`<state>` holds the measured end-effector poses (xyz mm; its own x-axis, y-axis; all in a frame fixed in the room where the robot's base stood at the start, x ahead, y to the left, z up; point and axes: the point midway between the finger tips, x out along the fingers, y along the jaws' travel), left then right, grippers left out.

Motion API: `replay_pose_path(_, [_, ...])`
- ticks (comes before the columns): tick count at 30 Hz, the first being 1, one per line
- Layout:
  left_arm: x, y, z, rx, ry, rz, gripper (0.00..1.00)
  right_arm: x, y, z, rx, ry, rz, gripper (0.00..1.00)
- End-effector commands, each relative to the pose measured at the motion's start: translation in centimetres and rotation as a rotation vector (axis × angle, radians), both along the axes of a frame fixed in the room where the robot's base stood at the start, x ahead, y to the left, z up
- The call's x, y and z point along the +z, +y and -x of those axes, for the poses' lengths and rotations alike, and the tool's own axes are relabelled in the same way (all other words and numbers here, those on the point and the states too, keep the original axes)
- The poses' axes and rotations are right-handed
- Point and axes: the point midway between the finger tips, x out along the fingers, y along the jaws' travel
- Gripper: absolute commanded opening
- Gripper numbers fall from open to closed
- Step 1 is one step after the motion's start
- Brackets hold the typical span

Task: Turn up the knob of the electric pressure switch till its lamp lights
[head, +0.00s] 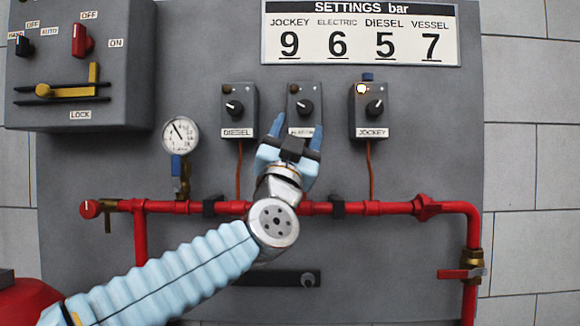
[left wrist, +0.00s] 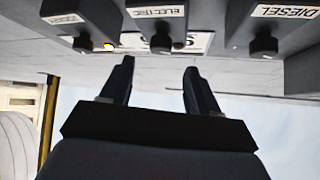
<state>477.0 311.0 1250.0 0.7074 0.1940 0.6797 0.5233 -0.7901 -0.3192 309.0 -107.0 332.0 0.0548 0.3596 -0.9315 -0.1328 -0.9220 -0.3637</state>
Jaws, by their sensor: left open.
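The electric pressure switch (head: 300,94) is the middle one of three grey boxes on the panel. Its black knob (head: 304,107) shows a white pointer mark, and its small lamp (head: 294,88) looks dark. My left gripper (head: 297,131) is open and empty just below the knob, its blue fingers partly covering the switch's label. In the left wrist view the switch (left wrist: 158,14) appears upside down with its knob (left wrist: 161,42) beyond the two fingertips, apart from them. My right gripper is not in view.
The diesel switch (head: 238,98) stands to the left, the jockey switch (head: 367,100) with a lit lamp to the right. A settings sign (head: 360,32) above reads electric 6. A red pipe (head: 375,208) runs below, with a gauge (head: 181,136) at left.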

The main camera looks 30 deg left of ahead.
Motion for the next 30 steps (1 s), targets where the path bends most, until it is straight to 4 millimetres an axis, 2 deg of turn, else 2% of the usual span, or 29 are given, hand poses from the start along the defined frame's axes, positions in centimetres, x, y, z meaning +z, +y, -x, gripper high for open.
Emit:
replay_pose_path(1, [-1.4, -0.1, 1.0, 0.002, 0.0, -0.001, 0.61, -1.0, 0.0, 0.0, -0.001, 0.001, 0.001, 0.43])
replay_pose_path(3, [-2.4, -0.5, 2.1, 0.002, 0.0, -0.001, 0.61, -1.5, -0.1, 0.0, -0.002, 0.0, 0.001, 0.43])
replay_pose_path(10, [-4.5, -1.2, 4.7, 0.002, -0.002, -0.001, 0.61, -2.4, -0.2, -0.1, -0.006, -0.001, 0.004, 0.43])
replay_pose_path(30, [-4.9, -1.4, 5.1, 0.001, 0.0, 0.0, 0.61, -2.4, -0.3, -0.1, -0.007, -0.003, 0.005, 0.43])
